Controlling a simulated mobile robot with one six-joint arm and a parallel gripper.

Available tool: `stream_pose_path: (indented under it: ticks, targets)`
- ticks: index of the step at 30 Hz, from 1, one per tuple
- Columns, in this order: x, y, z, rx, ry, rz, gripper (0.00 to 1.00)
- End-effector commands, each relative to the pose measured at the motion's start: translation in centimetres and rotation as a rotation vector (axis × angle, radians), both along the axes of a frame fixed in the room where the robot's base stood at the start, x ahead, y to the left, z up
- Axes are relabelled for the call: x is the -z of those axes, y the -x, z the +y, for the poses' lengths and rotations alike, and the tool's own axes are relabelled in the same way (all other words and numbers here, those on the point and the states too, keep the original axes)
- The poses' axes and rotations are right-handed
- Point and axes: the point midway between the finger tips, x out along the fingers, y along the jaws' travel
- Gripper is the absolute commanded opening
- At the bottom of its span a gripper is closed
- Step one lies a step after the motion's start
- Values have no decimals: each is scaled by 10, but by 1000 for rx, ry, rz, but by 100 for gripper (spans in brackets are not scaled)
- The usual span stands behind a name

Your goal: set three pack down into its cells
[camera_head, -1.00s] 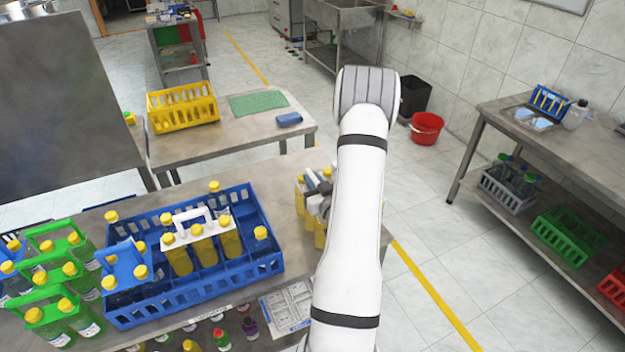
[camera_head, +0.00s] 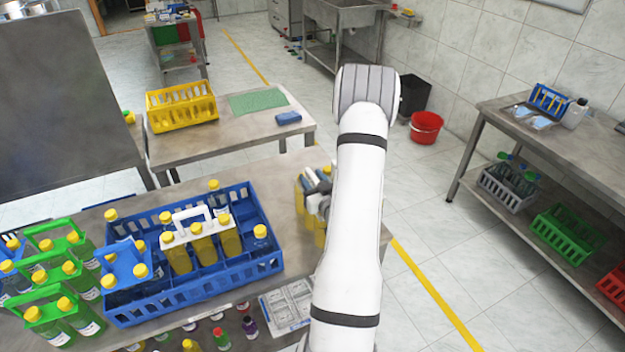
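A blue crate with cells (camera_head: 205,277) stands on the near table. A three pack of yellow bottles with a white carrier handle (camera_head: 190,235) sits upright in its middle cells. Single yellow-capped bottles stand in other cells, and a pack with a blue carrier (camera_head: 124,261) is at the crate's left end. My gripper (camera_head: 318,190) is at the table's right side, mostly hidden behind my white arm. It is beside more yellow bottles (camera_head: 301,199), which are partly hidden by the arm. I cannot tell whether the fingers hold them.
Green-carrier packs (camera_head: 62,270) stand left of the crate. A yellow crate (camera_head: 182,107), green mat (camera_head: 258,102) and blue block (camera_head: 288,118) are on the table behind. Bare tabletop shows between crate and arm.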

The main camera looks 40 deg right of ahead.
Motion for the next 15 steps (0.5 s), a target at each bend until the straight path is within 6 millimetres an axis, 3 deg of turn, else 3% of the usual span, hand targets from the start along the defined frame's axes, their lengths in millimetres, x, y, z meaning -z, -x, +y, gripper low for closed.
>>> stream_pose_path:
  ticks: [5,15]
  targets:
    - [1,19,3,4,0,2,38]
    - [1,93,21,5,-2,1,38]
